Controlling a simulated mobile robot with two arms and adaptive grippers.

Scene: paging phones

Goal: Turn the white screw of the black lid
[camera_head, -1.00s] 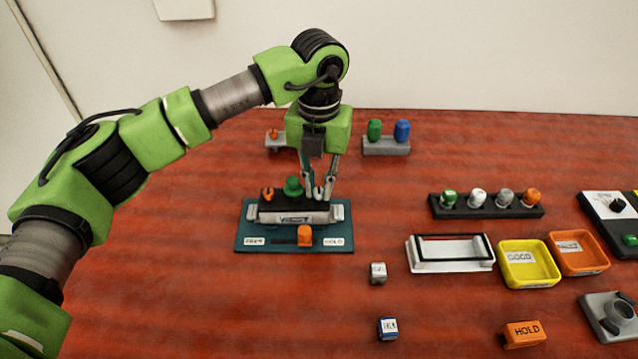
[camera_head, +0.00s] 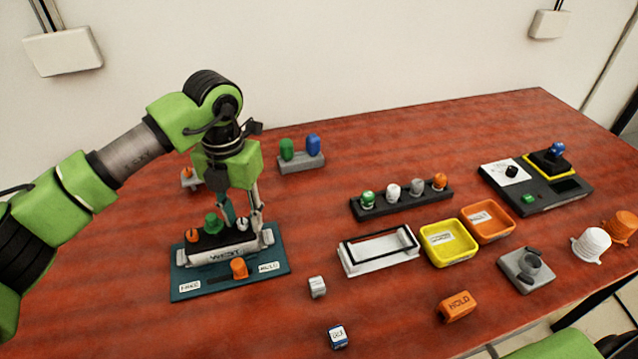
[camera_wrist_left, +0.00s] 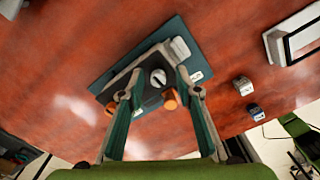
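The black lid (camera_head: 212,241) lies on the white and grey box (camera_head: 222,255) marked with a label, on the dark teal mat (camera_head: 185,276). The white screw (camera_head: 242,223) stands at the lid's right end; it also shows in the left wrist view (camera_wrist_left: 157,78) as a round head with a dark slot. My left gripper (camera_head: 244,218) points down over the screw, open, with one finger on each side. In the left wrist view my fingers (camera_wrist_left: 154,90) are apart; I cannot tell whether they touch the screw. My right gripper is out of view.
A green knob (camera_head: 211,223) and an orange screw (camera_head: 193,236) stand beside the white screw. A white frame tray (camera_head: 378,261) and yellow bin (camera_head: 447,259) are to the right.

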